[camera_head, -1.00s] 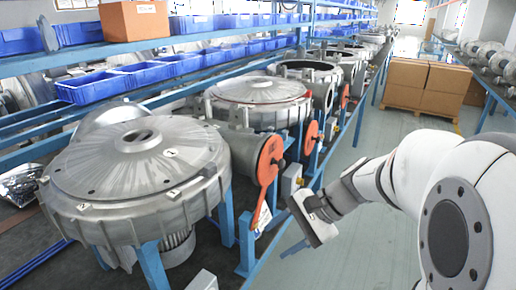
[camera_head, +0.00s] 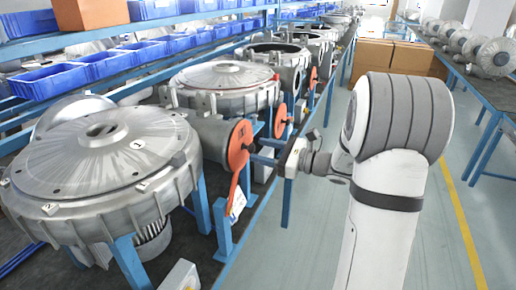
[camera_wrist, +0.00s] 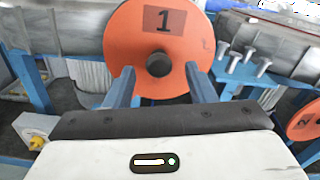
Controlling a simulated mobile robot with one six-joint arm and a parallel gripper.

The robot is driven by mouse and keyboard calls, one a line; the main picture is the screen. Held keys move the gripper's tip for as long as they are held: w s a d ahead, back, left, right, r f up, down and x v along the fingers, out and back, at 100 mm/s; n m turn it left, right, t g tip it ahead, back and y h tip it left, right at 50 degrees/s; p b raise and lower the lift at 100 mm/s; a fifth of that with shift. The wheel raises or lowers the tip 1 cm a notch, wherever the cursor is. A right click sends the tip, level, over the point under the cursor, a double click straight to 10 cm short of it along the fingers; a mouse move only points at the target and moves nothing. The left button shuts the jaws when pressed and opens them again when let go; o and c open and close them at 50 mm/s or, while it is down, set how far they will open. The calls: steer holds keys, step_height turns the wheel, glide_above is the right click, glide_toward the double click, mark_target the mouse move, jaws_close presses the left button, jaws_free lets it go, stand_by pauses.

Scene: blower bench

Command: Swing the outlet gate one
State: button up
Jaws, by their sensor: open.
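Outlet gate one is an orange disc (camera_head: 240,143) on the outlet of the nearest grey blower, with an orange arm hanging down. In the wrist view the disc (camera_wrist: 128,38) fills the top middle, with a "1" plate (camera_wrist: 165,19) and a dark round knob (camera_wrist: 159,64) below it. My gripper (camera_wrist: 160,74) is open, facing the disc, one blue-grey finger on each side of the knob. I cannot tell if the fingers touch it. In the head view my gripper (camera_head: 256,158) points left at the disc from the aisle side.
The nearest blower (camera_head: 100,160) sits on a blue frame at left. Gate two (camera_wrist: 305,122) is an orange disc to the right in the wrist view. Several bolts (camera_wrist: 243,60) stick up nearby. Cardboard boxes (camera_head: 385,60) stand in the aisle; the floor (camera_head: 300,255) by the bench is clear.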

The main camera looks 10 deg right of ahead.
steer(key=shift+w+a, duration=0.4)
steer(key=shift+a, duration=0.2)
jaws_close()
